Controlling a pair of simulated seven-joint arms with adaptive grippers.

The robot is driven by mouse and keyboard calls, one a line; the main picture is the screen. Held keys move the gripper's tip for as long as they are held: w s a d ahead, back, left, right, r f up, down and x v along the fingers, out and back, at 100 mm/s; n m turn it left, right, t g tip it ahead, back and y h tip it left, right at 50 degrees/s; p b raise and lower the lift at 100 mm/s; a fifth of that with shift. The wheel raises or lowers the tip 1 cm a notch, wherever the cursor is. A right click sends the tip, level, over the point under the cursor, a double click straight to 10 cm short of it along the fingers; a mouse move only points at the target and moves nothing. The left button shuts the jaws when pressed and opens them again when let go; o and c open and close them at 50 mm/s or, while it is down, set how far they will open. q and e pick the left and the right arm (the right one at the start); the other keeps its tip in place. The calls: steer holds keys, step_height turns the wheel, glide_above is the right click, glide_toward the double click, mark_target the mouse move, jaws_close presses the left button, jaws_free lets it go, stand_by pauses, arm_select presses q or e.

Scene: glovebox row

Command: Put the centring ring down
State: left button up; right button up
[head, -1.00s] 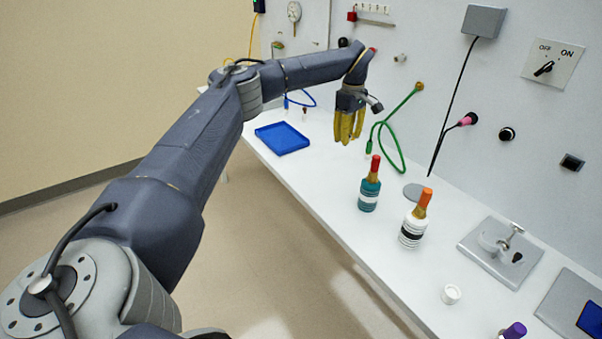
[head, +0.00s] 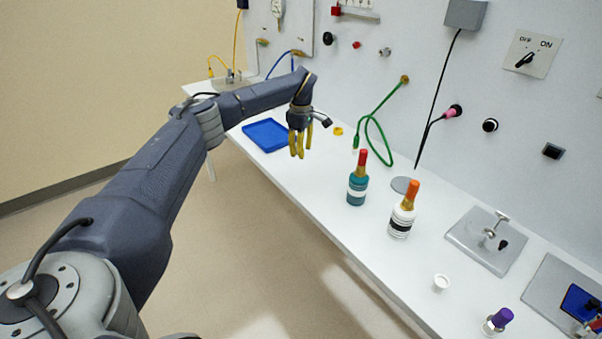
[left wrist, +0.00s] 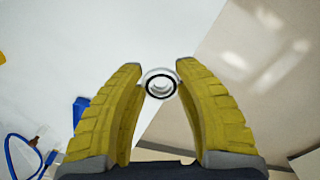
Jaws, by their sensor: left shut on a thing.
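The centring ring (left wrist: 147,88) is a small pale metal ring with a dark inner band, seen in the left wrist view between the fingertips. My left gripper (left wrist: 160,76) has yellow padded fingers and is shut on the ring. In the head view the left gripper (head: 299,152) points down over the white bench (head: 318,195), just right of the blue tray. The ring cannot be made out in the head view. My right gripper is not in view.
A blue tray (head: 266,135) lies behind left. A yellow ring-like piece (head: 338,131) and a green hose (head: 372,125) are near the wall. Bench between gripper and teal bottle is clear.

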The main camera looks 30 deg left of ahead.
mark_target(301, 179)
arm_select(q)
steer(key=shift+f, duration=5.2)
steer(key=shift+f, duration=0.6)
steer(key=o, duration=1)
steer(key=shift+c, duration=0.2)
step_height(301, 179, up, 13)
steer(key=shift+r, duration=0.1)
